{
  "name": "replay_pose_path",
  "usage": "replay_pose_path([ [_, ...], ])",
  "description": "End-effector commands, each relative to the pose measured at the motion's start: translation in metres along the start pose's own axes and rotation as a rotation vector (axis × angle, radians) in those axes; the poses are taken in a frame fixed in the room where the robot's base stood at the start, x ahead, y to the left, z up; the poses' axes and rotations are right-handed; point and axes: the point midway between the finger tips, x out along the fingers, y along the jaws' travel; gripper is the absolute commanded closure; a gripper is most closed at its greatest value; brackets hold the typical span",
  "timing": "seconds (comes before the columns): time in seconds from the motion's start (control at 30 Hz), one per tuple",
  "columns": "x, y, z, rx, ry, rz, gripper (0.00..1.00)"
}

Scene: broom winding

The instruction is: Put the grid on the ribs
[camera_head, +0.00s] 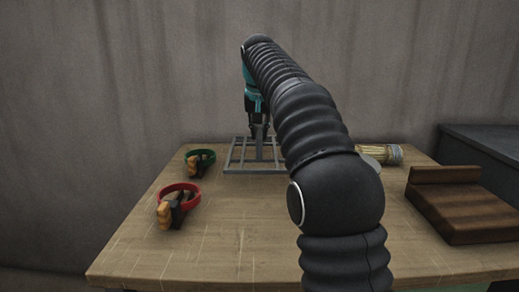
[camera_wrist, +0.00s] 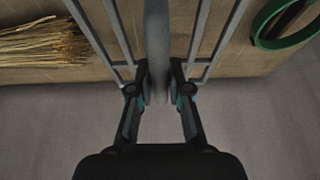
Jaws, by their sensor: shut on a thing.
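The grid (camera_head: 252,172) is a grey metal frame of crossing bars at the far middle of the table. My gripper (camera_head: 258,136) points down over it and is shut on its upright middle part. In the wrist view, my fingers (camera_wrist: 160,82) close from both sides on the grid's grey middle piece (camera_wrist: 157,35), with thinner bars to either side. I cannot tell whether the grid rests on the table or hangs just above it. I cannot make out any ribs for certain; my arm hides part of the table.
On the table (camera_head: 240,235), a green ring (camera_head: 208,156) and a red ring (camera_head: 181,188) stand with dark and orange pieces at the left. A straw bundle (camera_head: 385,153) lies behind my arm; it also shows in the wrist view (camera_wrist: 45,42). A brown wooden block (camera_head: 462,210) sits at right.

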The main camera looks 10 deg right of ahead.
Motion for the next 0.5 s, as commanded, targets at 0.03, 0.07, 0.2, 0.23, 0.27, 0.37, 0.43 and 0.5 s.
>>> replay_pose_path([
  [0.03, 0.001, 0.0, 0.001, 0.0, 0.003, 0.0, 1.0],
  [0.07, 0.004, -0.001, 0.002, 0.0, 0.002, 0.0, 1.0],
  [0.2, 0.022, 0.0, 0.01, 0.0, 0.001, 0.0, 1.0],
  [0.23, 0.025, 0.0, 0.011, 0.0, 0.001, 0.0, 1.0],
  [0.27, 0.029, 0.0, 0.013, 0.0, 0.001, 0.0, 1.0],
  [0.37, 0.035, 0.0, 0.015, 0.001, 0.003, 0.0, 1.0],
  [0.43, 0.036, 0.0, 0.016, 0.001, 0.003, -0.001, 1.0],
  [0.5, 0.036, 0.0, 0.015, 0.001, 0.003, -0.001, 1.0],
])
